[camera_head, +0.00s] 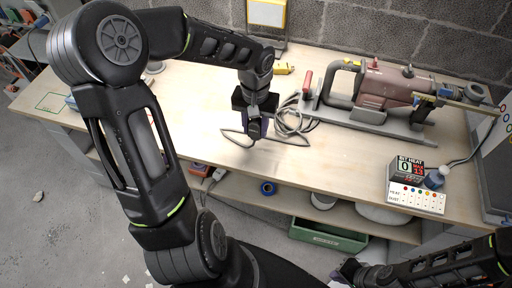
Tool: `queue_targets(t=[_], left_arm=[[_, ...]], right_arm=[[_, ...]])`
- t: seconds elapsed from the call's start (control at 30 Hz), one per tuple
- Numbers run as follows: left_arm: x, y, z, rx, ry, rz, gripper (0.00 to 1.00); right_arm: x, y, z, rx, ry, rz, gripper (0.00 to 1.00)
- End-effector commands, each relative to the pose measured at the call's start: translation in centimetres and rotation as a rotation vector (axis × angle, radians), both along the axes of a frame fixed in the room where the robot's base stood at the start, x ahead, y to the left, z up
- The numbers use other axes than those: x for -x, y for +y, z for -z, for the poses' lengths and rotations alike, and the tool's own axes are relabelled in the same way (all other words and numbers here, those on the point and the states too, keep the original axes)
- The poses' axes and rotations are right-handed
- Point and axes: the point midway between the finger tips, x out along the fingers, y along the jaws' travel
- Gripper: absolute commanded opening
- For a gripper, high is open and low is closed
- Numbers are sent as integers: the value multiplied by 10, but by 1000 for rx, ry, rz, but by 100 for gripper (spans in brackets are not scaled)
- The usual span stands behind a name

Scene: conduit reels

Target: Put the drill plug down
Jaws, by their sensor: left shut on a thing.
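The drill (385,88) is a dull red machine on a grey stand at the back right of the workbench (345,160). Its grey cable (290,122) lies in loose coils left of the stand, and a loop runs past my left gripper. My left gripper (256,136) points down over the middle of the bench and is shut on the drill plug, which the fingers mostly hide. I cannot tell whether the plug touches the bench. My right gripper (346,270) is low at the bottom, in front of the bench, and its jaws are not clear.
A "BIT HEAT" display box (411,168) and a white panel with coloured dots (417,199) stand at the right. A yellow-framed lamp (267,14) is at the back. A green bin (328,238) sits below the bench. The bench top between cable and display is clear.

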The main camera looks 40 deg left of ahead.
Motion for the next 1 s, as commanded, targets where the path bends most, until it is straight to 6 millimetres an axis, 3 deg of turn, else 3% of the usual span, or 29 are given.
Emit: queue_targets(t=[0.23, 0.6, 0.9, 1.0], left_arm=[[1, -1, 41, 2, 3, 1, 0], [0, 0, 47, 0, 1, 0, 0], [1, -1, 82, 3, 1, 0, 0], [0, 0, 83, 0, 0, 0, 0]], right_arm=[[1, 0, -3, 1, 1, 1, 0], [1, 0, -3, 1, 1, 1, 0], [1, 0, -5, 2, 3, 0, 0], [1, 0, -5, 2, 3, 0, 0]])
